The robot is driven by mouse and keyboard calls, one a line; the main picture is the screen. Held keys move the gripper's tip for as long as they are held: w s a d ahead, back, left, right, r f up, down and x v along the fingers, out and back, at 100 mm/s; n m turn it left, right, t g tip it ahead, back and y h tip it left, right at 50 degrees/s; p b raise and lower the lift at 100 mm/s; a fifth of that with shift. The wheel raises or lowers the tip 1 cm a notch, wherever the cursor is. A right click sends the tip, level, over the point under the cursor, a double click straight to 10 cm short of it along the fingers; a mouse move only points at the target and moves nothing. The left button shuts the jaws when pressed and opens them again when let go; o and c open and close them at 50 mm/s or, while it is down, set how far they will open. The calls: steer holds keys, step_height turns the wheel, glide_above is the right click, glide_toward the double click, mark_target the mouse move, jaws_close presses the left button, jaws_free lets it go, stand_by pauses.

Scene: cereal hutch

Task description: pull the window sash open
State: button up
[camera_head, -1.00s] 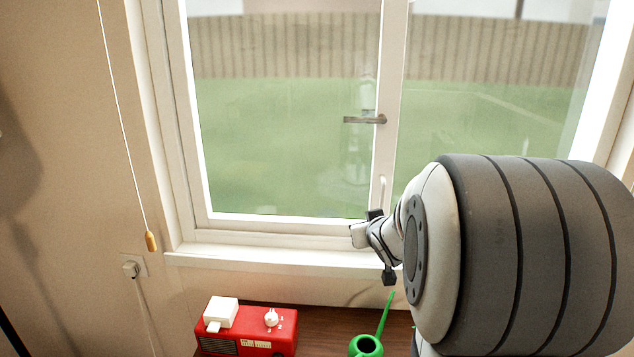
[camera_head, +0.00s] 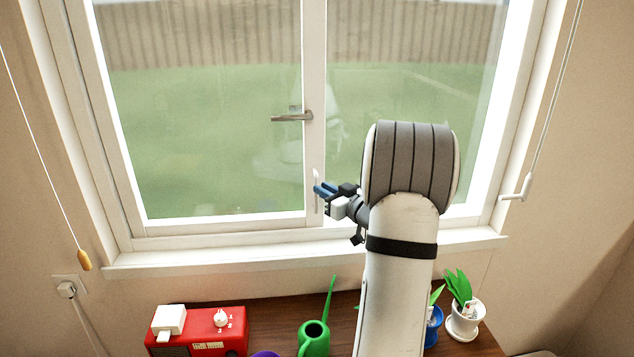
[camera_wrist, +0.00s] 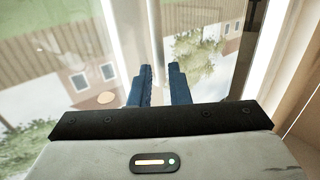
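The window has two glazed panes side by side in a white frame. The left sash (camera_head: 226,223) lies flush in the frame. A grey lever handle (camera_head: 291,117) points left, about level, by the middle upright. A slim white pull handle (camera_head: 316,177) stands lower on that upright. My gripper (camera_head: 318,190) is at the pull handle, its blue fingers pointing left toward it. In the wrist view my gripper (camera_wrist: 161,71) has its fingers apart, with a thin white upright bar (camera_wrist: 154,40) in line with the gap. I cannot tell whether the fingers touch it.
Below the sill (camera_head: 200,262), a brown tabletop (camera_head: 268,325) holds a red toaster-like box (camera_head: 225,340), a green watering can (camera_head: 314,338) and potted plants (camera_head: 464,318). Cords hang at both sides; the left has a wooden pull (camera_head: 84,260). My arm hides part of the right pane.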

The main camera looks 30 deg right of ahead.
steer(key=w, duration=0.2)
steer(key=w+p, duration=0.1)
steer(key=w, duration=0.1)
steer(key=shift+a, duration=0.25)
steer(key=shift+c, duration=0.6)
jaws_close()
